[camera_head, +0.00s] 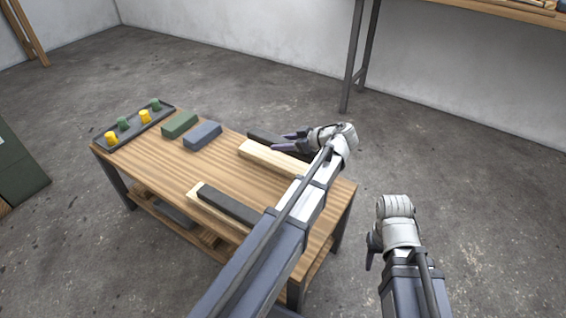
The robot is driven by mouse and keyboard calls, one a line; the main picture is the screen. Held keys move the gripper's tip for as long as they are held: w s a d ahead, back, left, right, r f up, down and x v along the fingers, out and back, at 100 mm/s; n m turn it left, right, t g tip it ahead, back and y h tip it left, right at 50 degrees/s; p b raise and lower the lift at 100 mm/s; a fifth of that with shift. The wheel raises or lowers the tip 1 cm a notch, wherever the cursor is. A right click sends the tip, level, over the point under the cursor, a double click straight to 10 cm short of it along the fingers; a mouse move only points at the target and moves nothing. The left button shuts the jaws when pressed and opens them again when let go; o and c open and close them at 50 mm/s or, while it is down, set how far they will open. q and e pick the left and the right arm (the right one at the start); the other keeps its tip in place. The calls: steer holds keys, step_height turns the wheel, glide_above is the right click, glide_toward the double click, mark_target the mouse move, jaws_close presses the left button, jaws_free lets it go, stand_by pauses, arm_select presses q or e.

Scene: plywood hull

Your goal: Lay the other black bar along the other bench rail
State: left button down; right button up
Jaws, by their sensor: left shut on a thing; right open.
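A pale wooden rail (262,153) lies on the far right part of the bench (170,185). A black bar (258,136) shows along its far side. My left gripper (276,143) reaches over this rail and is shut on the black bar; its fingers hide part of it. I cannot tell whether the bar touches the rail or the bench top. A second pale rail (204,203) lies nearer, with another black bar (228,204) along it; my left arm covers their right ends. My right gripper (371,257) is open and empty, off the bench's right side.
A dark tray (134,127) with yellow and green pegs stands at the bench's far left end. A green block (180,124) and a blue-grey block (203,135) lie beside it. The bench's left middle is clear. Another table (480,12) stands against the back wall.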

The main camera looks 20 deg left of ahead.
mark_target(313, 154)
arm_select(q)
steer(key=shift+f+b, duration=2)
steer(key=shift+f, duration=0.5)
arm_select(e)
steer(key=shift+f, duration=2.5)
arm_select(q)
steer(key=shift+f, duration=0.2)
steer(key=shift+c, duration=1.1)
jaws_free()
arm_select(e)
steer(key=shift+f, duration=0.15)
arm_select(q)
steer(key=shift+r, duration=0.2)
steer(key=p+v, duration=0.5)
steer(key=v, duration=0.6)
steer(key=shift+d+r+p, duration=0.2)
steer(key=shift+d+p, duration=0.15)
steer(key=shift+d, duration=0.1)
arm_select(e)
steer(key=shift+r, duration=3)
